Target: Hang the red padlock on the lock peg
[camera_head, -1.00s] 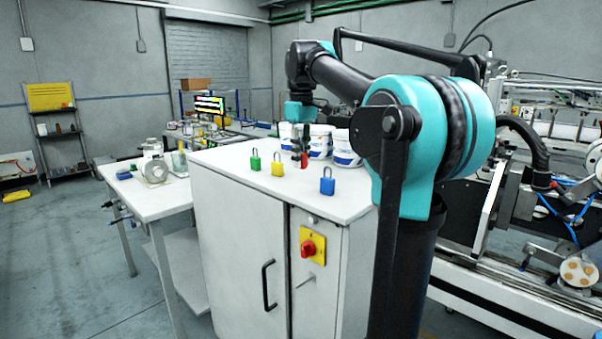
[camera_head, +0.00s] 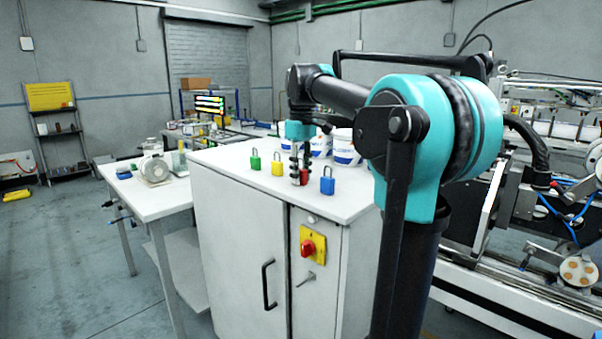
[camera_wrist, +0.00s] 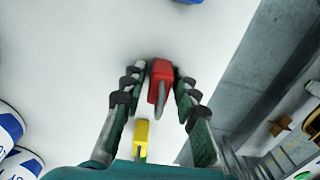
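The red padlock (camera_head: 304,177) is between the fingers of my gripper (camera_head: 299,172), above the cabinet top. In the wrist view the red padlock (camera_wrist: 160,76) sits between the fingertips of my gripper (camera_wrist: 160,82), its grey shackle towards the camera.
Green (camera_head: 255,163), yellow (camera_head: 277,167) and blue (camera_head: 327,182) padlocks stand on the white cabinet top (camera_head: 230,160). White tubs (camera_head: 343,148) stand behind. The cabinet front carries a red switch (camera_head: 308,247) and a black handle (camera_head: 268,285). The cabinet edge shows at right in the wrist view.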

